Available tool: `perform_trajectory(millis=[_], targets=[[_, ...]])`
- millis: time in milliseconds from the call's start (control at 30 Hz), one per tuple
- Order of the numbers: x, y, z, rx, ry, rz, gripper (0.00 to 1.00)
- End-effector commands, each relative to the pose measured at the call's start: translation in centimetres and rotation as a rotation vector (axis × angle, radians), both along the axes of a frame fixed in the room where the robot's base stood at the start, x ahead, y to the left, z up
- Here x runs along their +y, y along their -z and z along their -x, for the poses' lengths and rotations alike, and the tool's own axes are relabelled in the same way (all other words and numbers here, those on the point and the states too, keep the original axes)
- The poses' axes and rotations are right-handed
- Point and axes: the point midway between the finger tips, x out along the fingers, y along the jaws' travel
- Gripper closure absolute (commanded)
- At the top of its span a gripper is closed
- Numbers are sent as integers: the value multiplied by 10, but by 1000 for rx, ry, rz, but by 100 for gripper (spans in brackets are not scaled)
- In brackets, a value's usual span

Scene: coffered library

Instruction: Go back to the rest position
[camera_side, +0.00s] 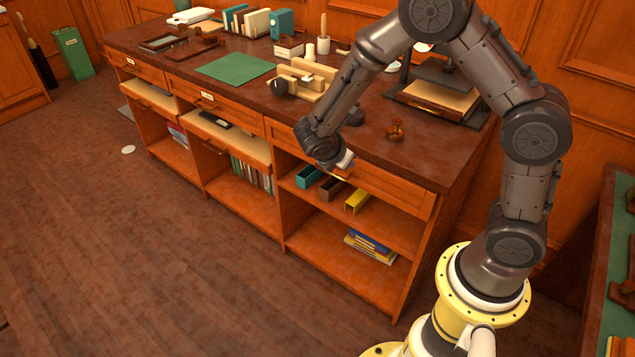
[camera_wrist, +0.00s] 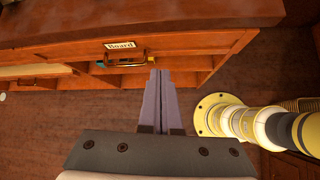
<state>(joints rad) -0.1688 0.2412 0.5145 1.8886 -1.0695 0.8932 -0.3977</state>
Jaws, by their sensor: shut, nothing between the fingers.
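My gripper (camera_wrist: 159,80) is shut and empty in the wrist view, its two fingers pressed together. Its tips lie in front of a drawer (camera_wrist: 180,50) with a label reading "Board" (camera_wrist: 119,44) and a brass handle (camera_wrist: 125,60). The tips appear just right of the handle; I cannot tell whether they touch the wood. In the side view my gripper (camera_side: 342,163) is at the right-hand drawer (camera_side: 395,188) of the long wooden cabinet. That drawer looks shut. My wrist hides part of its front and its label there.
Two drawers, left (camera_side: 150,94) and middle (camera_side: 228,136), stand pulled out. The cabinet top (camera_side: 180,62) carries a green mat (camera_side: 235,67), books, a wooden device, a stamp (camera_side: 396,131) and a press (camera_side: 440,92). Shelves below hold boxes and books.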

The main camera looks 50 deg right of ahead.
Motion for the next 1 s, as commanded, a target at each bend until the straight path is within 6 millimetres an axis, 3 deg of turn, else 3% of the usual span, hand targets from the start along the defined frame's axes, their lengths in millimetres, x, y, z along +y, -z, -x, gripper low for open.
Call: perform_trajectory(millis=[33,200,400,500,633,800,1000], targets=[[-3,-28,1,-73,39,-26,100],[-7,-100,29,-293,219,-147,100],[1,-160,84,-547,465,-348,100],[11,-179,116,-666,595,-473,100],[30,-194,156,-799,766,-660,100],[64,-194,194,-885,981,-899,100],[89,-179,206,-841,1163,-1012,100]])
